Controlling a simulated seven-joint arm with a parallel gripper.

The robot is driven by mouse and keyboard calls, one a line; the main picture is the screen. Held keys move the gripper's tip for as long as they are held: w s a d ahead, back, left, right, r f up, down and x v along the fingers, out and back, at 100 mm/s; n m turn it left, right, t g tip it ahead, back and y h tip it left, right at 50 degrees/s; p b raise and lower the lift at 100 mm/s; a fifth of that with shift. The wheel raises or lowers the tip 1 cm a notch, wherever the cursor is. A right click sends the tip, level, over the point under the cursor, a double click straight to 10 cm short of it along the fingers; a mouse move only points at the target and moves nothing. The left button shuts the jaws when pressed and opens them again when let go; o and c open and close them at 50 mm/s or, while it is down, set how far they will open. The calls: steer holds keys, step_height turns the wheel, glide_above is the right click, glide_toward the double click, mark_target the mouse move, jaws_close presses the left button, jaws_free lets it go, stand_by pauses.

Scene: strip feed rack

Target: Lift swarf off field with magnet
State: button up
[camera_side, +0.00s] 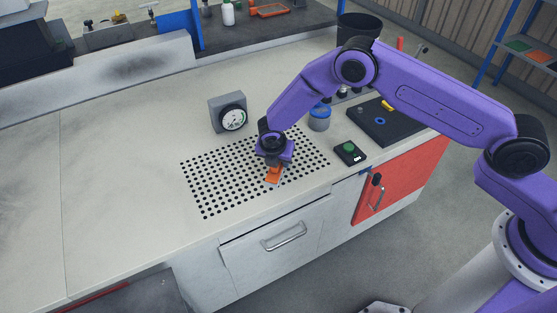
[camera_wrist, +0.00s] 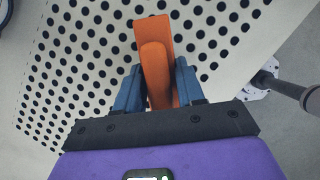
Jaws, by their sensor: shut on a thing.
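My gripper (camera_side: 273,167) is over the front right part of the perforated field (camera_side: 215,180), pointing down. In the wrist view its two blue fingers (camera_wrist: 158,88) are shut on an orange block-like piece (camera_wrist: 155,62), which I take to be the magnet. The orange piece (camera_side: 273,175) also shows below the gripper in the side view, close to the field; I cannot tell whether it touches. The field of dark holes (camera_wrist: 85,60) lies beneath it in the wrist view.
A grey dial gauge (camera_side: 228,113) stands behind the field. A blue-lidded jar (camera_side: 320,117) is behind and to the right of my gripper. A small box with a green button (camera_side: 350,152) and a black tray (camera_side: 385,122) lie to the right. The bench's left side is clear.

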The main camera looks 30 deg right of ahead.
steer(key=shift+r, duration=3.75)
steer(key=s+d+r+m+g+y, duration=0.1)
steer(key=s+d+r+m+g, duration=0.3)
steer(key=s+d+m, duration=0.4)
steer(key=s+d+r+m+g+y, duration=0.2)
steer(key=s+d+r+m, duration=0.4)
steer(key=d+m, duration=0.8)
steer(key=s+m+g, duration=0.1)
steer(key=s+m, duration=0.2)
steer(key=m, duration=0.2)
steer(key=shift+s+d+r+g, duration=0.15)
steer(key=shift+s+d+g, duration=0.05)
steer(key=shift+g, duration=0.2)
